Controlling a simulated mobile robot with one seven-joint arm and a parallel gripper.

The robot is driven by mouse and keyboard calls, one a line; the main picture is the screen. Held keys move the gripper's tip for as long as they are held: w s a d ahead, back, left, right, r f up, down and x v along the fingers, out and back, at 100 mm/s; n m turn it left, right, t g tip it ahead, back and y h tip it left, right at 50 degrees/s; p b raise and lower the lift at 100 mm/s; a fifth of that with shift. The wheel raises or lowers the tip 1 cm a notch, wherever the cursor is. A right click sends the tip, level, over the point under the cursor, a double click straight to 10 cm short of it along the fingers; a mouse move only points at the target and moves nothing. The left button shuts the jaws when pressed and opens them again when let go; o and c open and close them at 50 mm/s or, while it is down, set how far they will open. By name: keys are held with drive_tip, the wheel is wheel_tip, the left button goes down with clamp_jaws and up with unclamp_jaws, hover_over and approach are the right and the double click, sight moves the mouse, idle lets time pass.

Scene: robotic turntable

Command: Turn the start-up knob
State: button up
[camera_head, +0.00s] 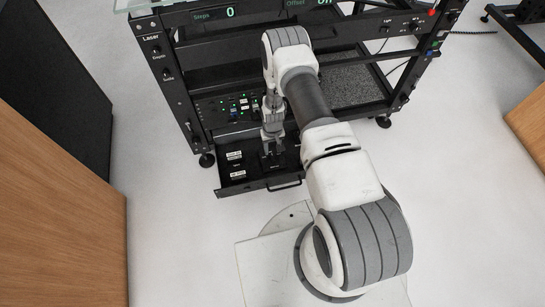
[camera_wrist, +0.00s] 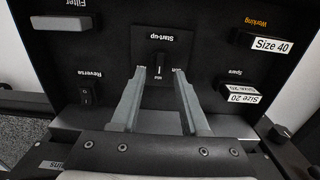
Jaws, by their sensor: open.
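The start-up knob (camera_wrist: 159,70) shows in the wrist view on a raised black plate marked "Start-up", whose lettering appears upside down. The knob is dark on dark, with a short white mark, so its outline is hard to make out. My gripper (camera_wrist: 160,74) is open, with one grey finger on each side of the knob in the picture. I cannot tell whether the fingers touch it. In the head view my gripper (camera_head: 273,149) points down over the pulled-out black drawer (camera_head: 243,186), and the knob is hidden there.
In the wrist view, a Reverse switch (camera_wrist: 87,95) is at left, a Filter block (camera_wrist: 62,23) at upper left, and Size 40 (camera_wrist: 270,44) and Size 20 (camera_wrist: 241,95) blocks at right. A black rack (camera_head: 176,92) stands behind the drawer. Wooden furniture (camera_head: 60,215) is at left.

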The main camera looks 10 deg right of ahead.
sight(273, 156)
wheel_tip(273, 156, down, 5)
drive_tip(key=shift+r+b, duration=0.1)
drive_tip(key=shift+b, duration=0.6)
clamp_jaws()
